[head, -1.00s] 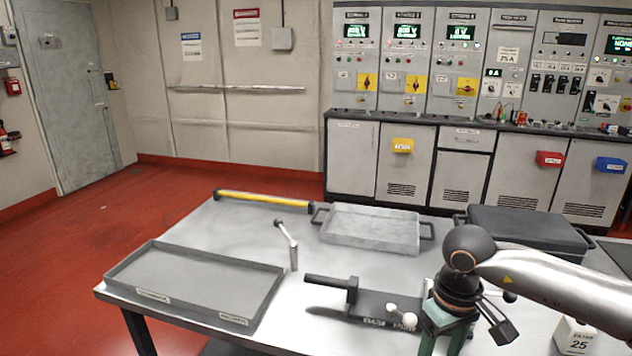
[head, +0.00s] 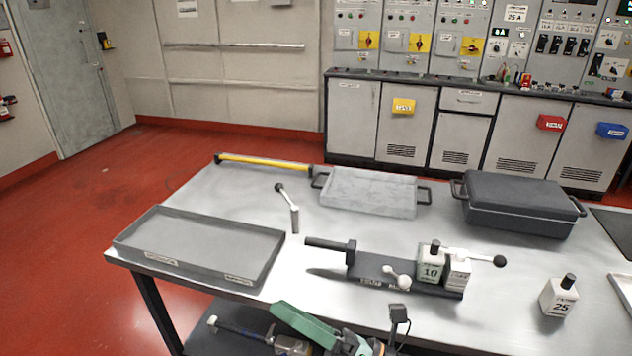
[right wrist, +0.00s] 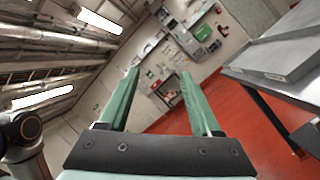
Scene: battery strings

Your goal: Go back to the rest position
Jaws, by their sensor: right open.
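My right gripper (head: 335,338) shows at the bottom of the head view, in front of the table's near edge, partly cut off by the frame. In the right wrist view its two green fingers (right wrist: 159,75) stand wide apart with nothing between them. The camera there looks past them at the wall and red floor. A dark fixture (head: 370,272) on the metal table (head: 250,205) holds a white block marked 10 (head: 430,268) and another white block (head: 458,272) beside it. A block marked 25 (head: 558,299) stands apart at right. My left gripper is not in view.
A grey tray (head: 196,244) lies at the table's left. A light tray (head: 370,193) and a dark lidded case (head: 520,203) stand at the back. A yellow bar (head: 262,164) lies along the far edge. Red floor (head: 70,250) is clear at left.

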